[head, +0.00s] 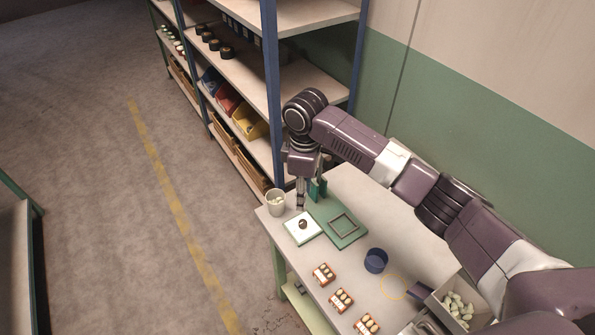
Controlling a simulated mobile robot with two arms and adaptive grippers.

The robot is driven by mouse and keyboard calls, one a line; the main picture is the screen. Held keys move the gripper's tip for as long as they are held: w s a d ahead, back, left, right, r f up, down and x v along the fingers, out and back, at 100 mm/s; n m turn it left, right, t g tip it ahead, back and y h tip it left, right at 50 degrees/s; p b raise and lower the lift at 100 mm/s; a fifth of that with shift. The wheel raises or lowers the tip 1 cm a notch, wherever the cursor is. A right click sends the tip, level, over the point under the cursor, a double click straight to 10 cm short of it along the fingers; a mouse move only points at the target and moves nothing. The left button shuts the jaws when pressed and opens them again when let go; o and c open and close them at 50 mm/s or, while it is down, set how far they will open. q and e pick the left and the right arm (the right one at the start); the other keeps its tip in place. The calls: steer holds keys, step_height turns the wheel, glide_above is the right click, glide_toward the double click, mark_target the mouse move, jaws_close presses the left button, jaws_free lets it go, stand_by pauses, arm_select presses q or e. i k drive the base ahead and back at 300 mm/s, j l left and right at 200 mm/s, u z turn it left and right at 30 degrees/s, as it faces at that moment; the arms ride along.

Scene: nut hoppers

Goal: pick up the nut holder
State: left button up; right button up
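I cannot tell for certain which thing is the nut holder. Several small orange-and-white holders with pale round tops stand in a row along the table's front, the nearest to my gripper being one orange holder (323,274). My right gripper (300,206) points down at the table's far left end, above a white square plate (296,234) with a small dark round piece (303,224) on it. Its fingers look close together, but I cannot tell if they are shut. A pale cup (276,208) with light pieces stands just left of it. My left gripper is not in view.
A green fixture (344,224) with a square frame lies beside the plate. A blue round cup (376,261), a yellow ring (393,287) and a grey bin (440,303) of pale pieces are farther right. A blue-posted shelf (271,80) stands behind the table.

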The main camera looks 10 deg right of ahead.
mark_target(341, 299)
steer(key=k+j, duration=0.15)
steer(key=k, duration=0.35)
steer(key=k+j, duration=0.15)
steer(key=k, duration=0.35)
